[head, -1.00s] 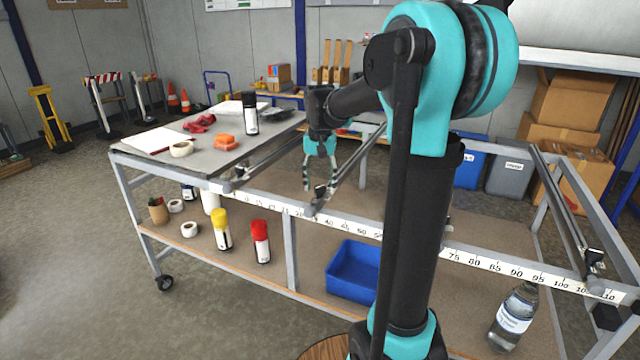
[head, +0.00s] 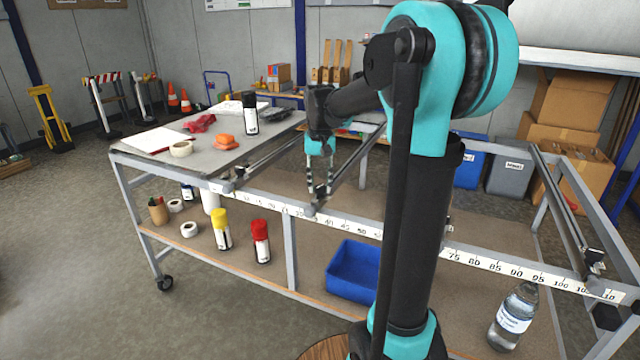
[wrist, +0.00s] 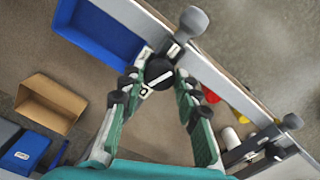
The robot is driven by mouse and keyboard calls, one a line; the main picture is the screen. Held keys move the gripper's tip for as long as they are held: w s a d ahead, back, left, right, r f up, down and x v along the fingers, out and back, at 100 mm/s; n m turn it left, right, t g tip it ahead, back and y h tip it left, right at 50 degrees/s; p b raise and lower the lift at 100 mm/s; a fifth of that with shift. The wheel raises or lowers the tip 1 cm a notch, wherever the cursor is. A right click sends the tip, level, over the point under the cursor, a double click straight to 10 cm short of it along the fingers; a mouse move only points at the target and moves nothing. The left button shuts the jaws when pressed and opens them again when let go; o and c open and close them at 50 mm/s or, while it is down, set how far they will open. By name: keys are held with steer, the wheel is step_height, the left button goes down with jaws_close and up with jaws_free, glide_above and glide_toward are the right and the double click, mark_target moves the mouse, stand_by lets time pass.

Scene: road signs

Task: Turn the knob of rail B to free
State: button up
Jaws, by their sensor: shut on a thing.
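My gripper (head: 319,191) is at the front end of the second rail from the left (head: 358,158), pointing down. In the wrist view my gripper (wrist: 162,72) has its fingertips on both sides of a dark round knob (wrist: 158,70) and is shut on it. A white pointer bar (wrist: 158,82) shows at the knob, slanting across the picture. A grey ball-ended handle (wrist: 192,22) stands just beyond the knob. In the head view the fingers mostly hide the knob. No rail letter can be read.
The left rail (head: 268,159) has its own ball-ended handle (wrist: 291,121). A scale strip (head: 490,264) runs along the cart's front edge. A blue bin (head: 352,272) and spray cans (head: 260,242) are on the lower shelf. A grey tabletop (head: 180,138) holds loose items at left.

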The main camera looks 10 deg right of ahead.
mark_target(320, 186)
steer(key=shift+n, duration=2.1)
steer(key=o, duration=1.2)
steer(key=shift+c, duration=0.2)
steer(key=shift+r, duration=0.1)
step_height(320, 186, up, 12)
